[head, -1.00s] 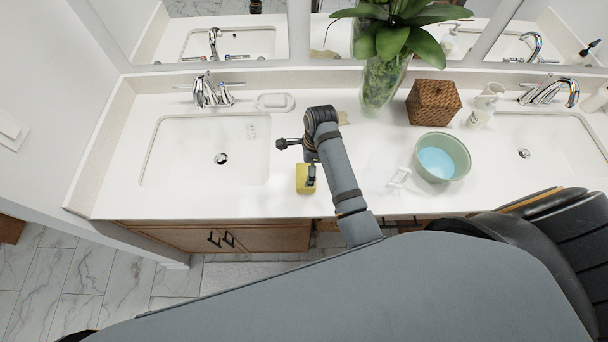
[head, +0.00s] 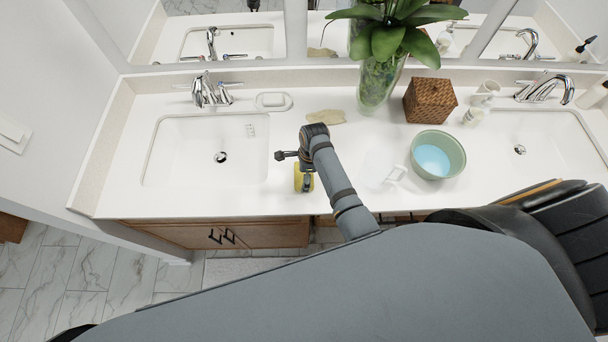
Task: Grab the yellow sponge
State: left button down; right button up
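The yellow sponge (head: 299,180) lies on the white countertop, near its front edge and just right of the left sink. My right gripper (head: 308,183) comes down from above at the sponge and covers part of it. The wrist hides most of the fingers, so I cannot tell whether they are open or closed around the sponge. My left gripper is not in view.
A clear mug (head: 383,170) and a green bowl (head: 439,142) with blue liquid stand to the right. Behind are a beige cloth (head: 326,117), a soap dish (head: 273,101), a glass plant vase (head: 378,82) and a woven box (head: 429,100). The left sink (head: 206,150) is empty.

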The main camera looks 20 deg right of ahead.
jog(key=shift+r, duration=0.1)
jog(key=shift+r, duration=0.3)
jog(key=s+r, duration=0.1)
jog(key=r, duration=0.1)
jog(key=s+d+r+b, duration=0.1)
jog(key=r, duration=0.1)
jog(key=s+r+b, duration=0.1)
jog(key=s+r, duration=0.1)
jog(key=r, duration=0.1)
jog(key=shift+d+r, duration=0.1)
jog(key=shift+d, duration=0.25)
jog(key=s+d+r, duration=0.1)
jog(key=s, duration=0.2)
jog(key=s+d+r+b, duration=0.1)
jog(key=s+r, duration=0.1)
jog(key=s, duration=0.1)
jog(key=s+d+r, duration=0.2)
jog(key=s, duration=0.1)
jog(key=shift+w+a, duration=0.1)
